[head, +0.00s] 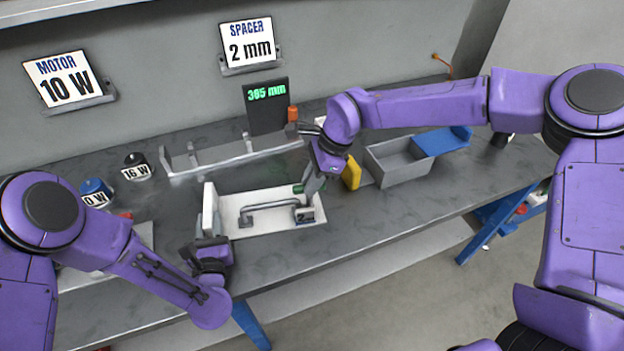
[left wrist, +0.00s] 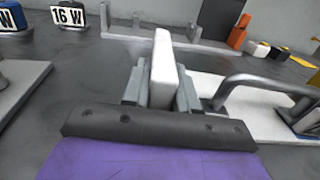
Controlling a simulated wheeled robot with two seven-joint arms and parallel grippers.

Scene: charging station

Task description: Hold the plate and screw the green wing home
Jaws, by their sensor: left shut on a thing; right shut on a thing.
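The white plate (head: 258,199) lies on the bench with a raised end wall (head: 209,208) at its left and a grey bar handle (head: 268,206) on top. My left gripper (head: 211,232) is shut on that end wall; in the left wrist view the white wall (left wrist: 164,70) stands between the fingers. My right gripper (head: 305,188) points down at the plate's right part. It is shut on the green wing (head: 298,188), of which only a small piece shows beside the fingers. A small block marked 2 (head: 304,215) sits at the handle's right end.
A yellow block (head: 352,173), a grey bin (head: 397,163) and a blue tray (head: 442,140) are to the right. Motors marked 16 W (head: 137,168) and 0 W (head: 95,194) stand left.

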